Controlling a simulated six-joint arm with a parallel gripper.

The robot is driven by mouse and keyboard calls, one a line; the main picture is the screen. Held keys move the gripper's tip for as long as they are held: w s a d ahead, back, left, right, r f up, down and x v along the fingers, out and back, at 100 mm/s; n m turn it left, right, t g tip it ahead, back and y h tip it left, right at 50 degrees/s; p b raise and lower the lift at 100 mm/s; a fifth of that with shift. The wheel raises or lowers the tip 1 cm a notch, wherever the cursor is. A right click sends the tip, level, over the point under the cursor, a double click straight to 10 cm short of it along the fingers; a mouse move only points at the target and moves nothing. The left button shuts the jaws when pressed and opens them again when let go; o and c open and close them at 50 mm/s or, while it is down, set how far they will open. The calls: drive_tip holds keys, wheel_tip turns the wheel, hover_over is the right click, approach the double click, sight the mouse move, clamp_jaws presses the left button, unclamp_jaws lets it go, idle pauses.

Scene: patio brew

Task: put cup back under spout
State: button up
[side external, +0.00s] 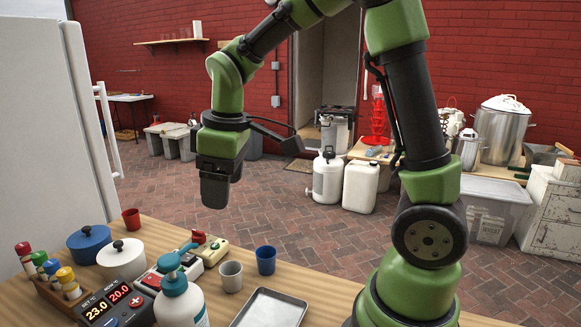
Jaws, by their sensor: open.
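Three small cups stand upright on the wooden table: a red cup (131,219) at the back left, a grey-white cup (231,276) near the middle and a blue cup (266,260) to its right. I cannot tell which cup the task means. No spout is clearly identifiable; a small teal curved part (187,248) shows behind the bottle. My gripper (214,203) points down, high above the table's back edge, open and apart from all the cups. Its fingertips are dark and seen side-on, with nothing visible between them.
A teal-topped pump bottle (179,297) stands in front of a switch box (203,250). A metal tray (271,309), blue pot (90,243), white pot (122,259), rack of capped tubes (62,283) and digital display unit (112,303) crowd the table. Bare wood lies right of the blue cup.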

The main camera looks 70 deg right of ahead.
drive_tip(key=s+a+r+m+t+y, duration=0.1)
drive_tip(key=s+a+r+m+t, duration=0.1)
drive_tip(key=s, duration=0.5)
drive_tip(key=s+a+r+m+t+y, duration=0.1)
drive_tip(key=s+a+r+m+t, duration=0.1)
drive_tip(key=s+r+m, duration=0.3)
drive_tip(key=shift+s+m+t, duration=0.5)
drive_tip(key=shift+s+t, duration=0.2)
drive_tip(key=shift+s, duration=0.6)
